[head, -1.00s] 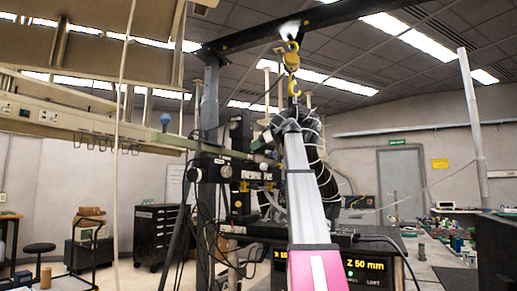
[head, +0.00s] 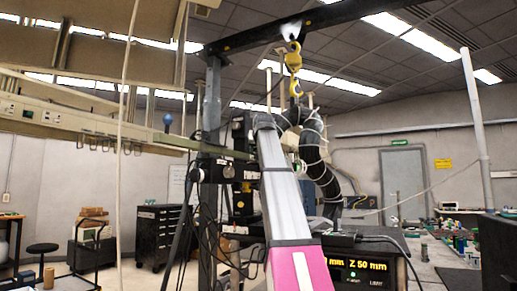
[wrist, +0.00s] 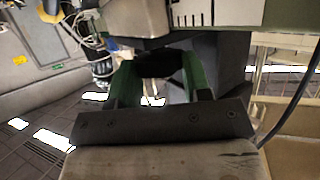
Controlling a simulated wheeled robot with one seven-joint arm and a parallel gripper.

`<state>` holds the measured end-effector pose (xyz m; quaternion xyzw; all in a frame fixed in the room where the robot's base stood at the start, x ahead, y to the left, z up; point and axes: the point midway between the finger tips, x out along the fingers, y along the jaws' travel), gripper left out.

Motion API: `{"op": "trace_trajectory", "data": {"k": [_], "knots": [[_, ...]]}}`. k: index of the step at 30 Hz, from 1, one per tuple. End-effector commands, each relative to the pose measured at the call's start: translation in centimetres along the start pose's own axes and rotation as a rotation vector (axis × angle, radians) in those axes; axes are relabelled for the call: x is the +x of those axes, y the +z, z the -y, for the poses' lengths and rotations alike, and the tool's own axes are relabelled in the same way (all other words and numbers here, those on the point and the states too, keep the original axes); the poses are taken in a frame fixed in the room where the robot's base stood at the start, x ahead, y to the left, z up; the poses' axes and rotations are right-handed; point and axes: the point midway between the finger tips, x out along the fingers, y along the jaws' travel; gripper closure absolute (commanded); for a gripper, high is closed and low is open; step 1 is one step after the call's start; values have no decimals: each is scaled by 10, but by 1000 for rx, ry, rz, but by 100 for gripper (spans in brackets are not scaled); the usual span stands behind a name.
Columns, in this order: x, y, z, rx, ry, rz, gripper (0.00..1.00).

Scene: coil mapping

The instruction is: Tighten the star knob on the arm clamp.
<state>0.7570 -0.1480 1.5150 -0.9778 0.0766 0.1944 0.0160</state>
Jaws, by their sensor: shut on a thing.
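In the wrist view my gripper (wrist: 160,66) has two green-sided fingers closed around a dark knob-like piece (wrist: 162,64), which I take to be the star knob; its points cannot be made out. It sits just under a grey clamp body (wrist: 125,18) beside a block with scale marks (wrist: 215,12). In the head view the black clamp assembly (head: 226,170) is at the green rail (head: 190,143), left of my silver and pink arm. My gripper and the knob are hidden or too small to tell there.
A yellow crane hook (head: 294,60) hangs above my arm. Loose black cables (head: 208,215) hang below the clamp. A black drawer cabinet (head: 158,235) stands on the left, and a cluttered bench (head: 440,250) on the right.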

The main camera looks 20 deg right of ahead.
Motion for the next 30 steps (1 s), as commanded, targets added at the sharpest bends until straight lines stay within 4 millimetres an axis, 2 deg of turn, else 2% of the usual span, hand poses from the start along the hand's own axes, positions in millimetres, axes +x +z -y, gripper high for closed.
{"op": "trace_trajectory", "data": {"k": [12,28,29,30], "knots": [[1,0,3,66,160,3,79],[1,1,3,74,179,4,79],[1,1,3,74,179,4,46],[1,1,3,74,179,4,33]]}}
